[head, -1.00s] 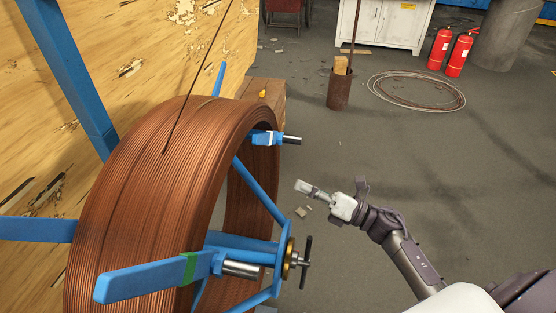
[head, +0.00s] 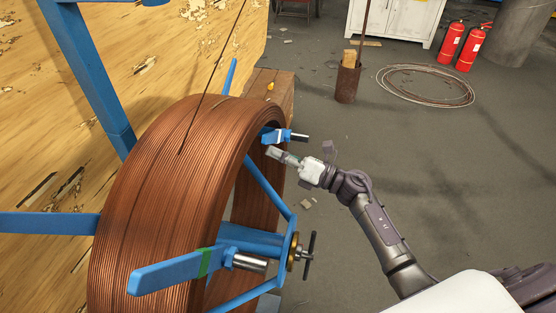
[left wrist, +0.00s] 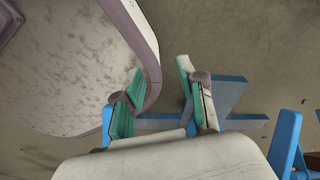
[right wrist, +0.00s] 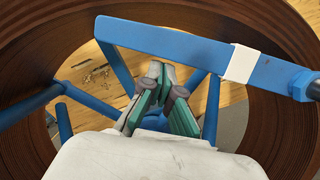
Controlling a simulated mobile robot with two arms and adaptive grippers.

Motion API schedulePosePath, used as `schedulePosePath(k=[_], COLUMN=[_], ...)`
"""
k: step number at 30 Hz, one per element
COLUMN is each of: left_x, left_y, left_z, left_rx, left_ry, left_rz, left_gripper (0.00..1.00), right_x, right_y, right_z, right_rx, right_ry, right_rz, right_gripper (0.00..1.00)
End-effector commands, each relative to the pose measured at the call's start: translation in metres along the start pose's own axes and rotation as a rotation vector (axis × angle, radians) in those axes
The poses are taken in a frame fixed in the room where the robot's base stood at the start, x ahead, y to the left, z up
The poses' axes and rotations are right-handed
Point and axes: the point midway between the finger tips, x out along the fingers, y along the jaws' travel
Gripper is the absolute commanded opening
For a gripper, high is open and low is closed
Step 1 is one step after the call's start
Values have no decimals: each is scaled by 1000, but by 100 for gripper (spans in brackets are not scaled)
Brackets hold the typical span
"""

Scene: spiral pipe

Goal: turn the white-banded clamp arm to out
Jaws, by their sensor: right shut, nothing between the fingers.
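The white-banded clamp arm (head: 271,135) is a blue bar at the far right side of the copper coil (head: 165,190), seen foreshortened. In the right wrist view the bar (right wrist: 170,42) runs across the coil's opening, with its white band (right wrist: 242,64) near the dark pivot end at right. My right gripper (head: 271,153) is shut and empty, just in front of the bar in the head view. In its wrist view its fingertips (right wrist: 160,70) are just below the bar; contact cannot be told. My left gripper (left wrist: 160,70) is open and empty, only in its wrist view.
A green-banded blue arm (head: 165,273) sticks out across the coil at the near side. A hub with a dark T-handle (head: 309,257) projects from the coil's middle. A wooden panel (head: 190,45) stands behind. The floor (head: 420,170) at right is mostly clear.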

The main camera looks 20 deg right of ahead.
Motion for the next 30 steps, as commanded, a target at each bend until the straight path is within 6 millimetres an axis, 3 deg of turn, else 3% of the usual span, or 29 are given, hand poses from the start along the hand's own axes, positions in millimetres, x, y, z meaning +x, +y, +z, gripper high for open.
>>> schedulePosePath(k=[12,22,30], left_x=[-3,-50,-40], left_y=[0,-1,0], left_z=[-1,-6,-6], left_rx=[-1,-1,-2], left_ry=[1,3,4], left_rz=[0,-1,1], left_gripper=[40,40,40], right_x=[1,13,17], right_y=[1,9,2], right_z=[4,55,71], right_rx=[8,234,258], right_ry=[1,1,-2], right_rz=[-2,-60,-64], right_gripper=[0,0,0])
